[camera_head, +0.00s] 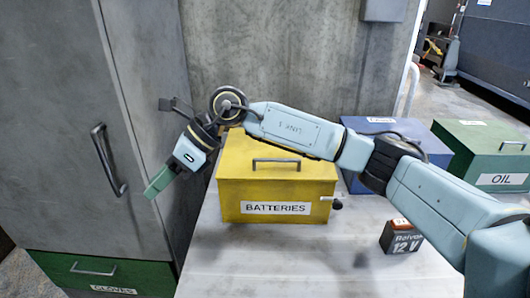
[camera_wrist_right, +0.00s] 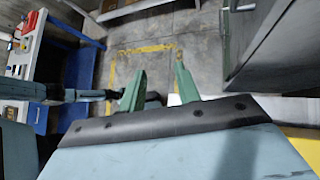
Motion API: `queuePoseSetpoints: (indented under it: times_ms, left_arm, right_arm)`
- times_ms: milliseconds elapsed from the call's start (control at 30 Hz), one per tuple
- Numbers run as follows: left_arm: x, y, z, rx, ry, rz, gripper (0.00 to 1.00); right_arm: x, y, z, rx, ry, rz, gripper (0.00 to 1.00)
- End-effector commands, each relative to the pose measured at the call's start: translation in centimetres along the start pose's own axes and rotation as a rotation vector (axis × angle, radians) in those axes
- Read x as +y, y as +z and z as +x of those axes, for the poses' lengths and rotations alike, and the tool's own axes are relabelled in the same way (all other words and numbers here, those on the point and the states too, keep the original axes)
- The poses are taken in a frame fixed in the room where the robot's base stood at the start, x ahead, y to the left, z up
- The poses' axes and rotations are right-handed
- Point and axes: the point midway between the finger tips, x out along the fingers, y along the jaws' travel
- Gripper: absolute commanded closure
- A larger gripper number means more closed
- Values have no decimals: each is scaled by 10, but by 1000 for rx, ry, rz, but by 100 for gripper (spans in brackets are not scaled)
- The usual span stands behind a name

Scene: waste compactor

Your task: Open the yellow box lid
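The yellow box (camera_head: 240,205) labelled BATTERIES stands on the pale table in the head view. Its lid (camera_head: 235,165) is down, with a dark handle (camera_head: 276,160) on top. My right arm comes in from the right and crosses above the back of the box, hiding part of the lid. My right gripper (camera_head: 160,182) is left of the box, in front of the grey cabinet, apart from the lid. In the right wrist view its two green fingers (camera_wrist_right: 160,78) are spread with nothing between them. My left gripper does not show in the head view.
A small 12 V battery (camera_head: 401,238) stands on the table (camera_head: 300,270), right of the box. A blue box (camera_head: 365,123) and a green OIL box (camera_head: 485,150) are behind it. A grey cabinet (camera_head: 75,130) is left, above a green GLOVES drawer (camera_head: 105,275). The table's front is clear.

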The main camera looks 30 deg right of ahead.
Motion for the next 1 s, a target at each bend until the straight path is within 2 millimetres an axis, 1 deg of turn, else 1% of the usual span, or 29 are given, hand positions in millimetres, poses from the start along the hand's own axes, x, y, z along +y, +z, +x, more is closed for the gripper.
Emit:
queuePoseSetpoints:
  times_ms: [33,67,100,167,200,300,400,500,567,667,1000]
  left_arm:
    - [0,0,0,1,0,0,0]
    - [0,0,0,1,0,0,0]
    - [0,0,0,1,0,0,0]
    - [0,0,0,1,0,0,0]
    - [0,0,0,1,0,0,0]
    - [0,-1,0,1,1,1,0]
    - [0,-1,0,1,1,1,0]
    - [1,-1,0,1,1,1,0]
    - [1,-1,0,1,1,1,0]
    - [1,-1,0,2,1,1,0]
    - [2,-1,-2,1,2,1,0]
  right_arm:
    - [-24,-10,-28,134,-92,-40,67]
    - [-37,-19,-45,217,-141,-55,67]
    - [-52,-29,-69,322,-202,-66,67]
    - [-70,-42,-106,462,-285,-63,67]
    - [-79,-49,-131,543,-335,-54,67]
    - [-92,-61,-184,700,-428,-15,67]
    - [-95,-68,-219,793,-480,22,67]
    - [-97,-73,-232,835,-502,41,67]
    - [-98,-77,-233,844,-505,46,67]
    - [-103,-87,-226,846,-503,47,67]
    - [-132,-138,-185,842,-501,46,67]
